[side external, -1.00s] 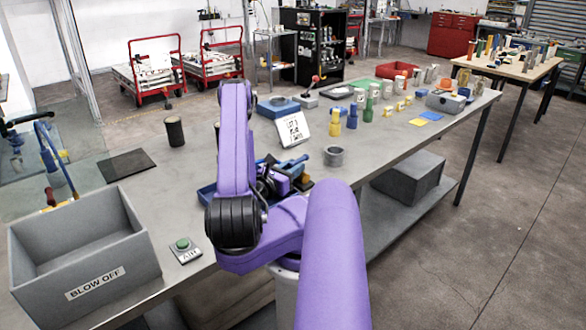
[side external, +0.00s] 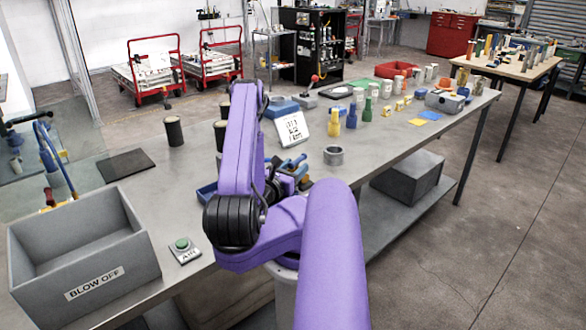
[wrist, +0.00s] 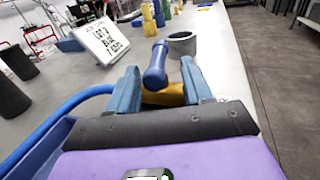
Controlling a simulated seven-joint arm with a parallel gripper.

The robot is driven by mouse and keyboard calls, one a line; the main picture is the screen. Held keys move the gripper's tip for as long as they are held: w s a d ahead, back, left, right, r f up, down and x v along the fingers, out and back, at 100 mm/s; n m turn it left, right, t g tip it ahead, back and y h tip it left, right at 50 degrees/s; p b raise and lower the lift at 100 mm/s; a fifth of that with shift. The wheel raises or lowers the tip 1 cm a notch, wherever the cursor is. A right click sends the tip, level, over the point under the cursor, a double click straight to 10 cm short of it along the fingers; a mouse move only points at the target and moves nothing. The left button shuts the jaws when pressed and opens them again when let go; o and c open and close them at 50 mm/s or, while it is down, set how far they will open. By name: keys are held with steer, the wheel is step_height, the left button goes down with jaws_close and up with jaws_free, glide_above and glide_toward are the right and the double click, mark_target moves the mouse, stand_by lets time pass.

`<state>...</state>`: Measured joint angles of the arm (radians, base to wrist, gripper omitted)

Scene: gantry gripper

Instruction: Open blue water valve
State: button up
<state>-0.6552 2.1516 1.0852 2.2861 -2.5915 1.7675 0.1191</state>
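A blue, rounded handle-like piece (wrist: 156,64) stands between the two blue fingers of my gripper (wrist: 160,84) in the wrist view. The fingers are apart, with gaps visible on both sides of the piece. A yellow part (wrist: 165,96) shows low behind it, and I cannot tell if they are joined. In the side view my gripper (side external: 292,166) is low over the bench, partly hidden by my arm. At the far left a blue hose or pipe (side external: 47,150) rises by the bench edge, with yellow and red parts at its foot. Which blue piece is the water valve is unclear.
A grey ring (side external: 333,155) and a white sign (side external: 292,130) stand close to my gripper. A blue tray (side external: 206,191) lies beside it, partly hidden. Dark cylinders (side external: 173,131) stand behind.

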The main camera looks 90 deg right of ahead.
steer(key=shift+w+d+g, duration=0.15)
steer(key=shift+w+g, duration=0.05)
steer(key=shift+g, duration=0.1)
steer(key=shift+w+m+g+y, duration=0.1)
steer(key=shift+m+g+y, duration=0.4)
steer(key=shift+m, duration=0.1)
steer(key=v, duration=0.7)
step_height(320, 180, up, 8)
steer(key=shift+m, duration=0.8)
steer(key=shift+w+a+r, duration=0.15)
steer(key=shift+w+r, duration=0.35)
steer(key=shift+w, duration=1.1)
steer(key=shift+w+a+r, duration=0.15)
steer(key=shift+w+r, duration=0.35)
steer(key=shift+w, duration=1.1)
steer(key=shift+w+a+r, duration=0.1)
steer(key=shift+w+r, duration=0.35)
steer(key=shift+w, duration=1.15)
steer(key=w+a+m+t+y, duration=0.1)
steer(key=w+a+t+y, duration=0.2)
steer(key=w+a, duration=0.4)
steer(key=shift+w+t, duration=0.7)
steer(key=shift+w, duration=1.1)
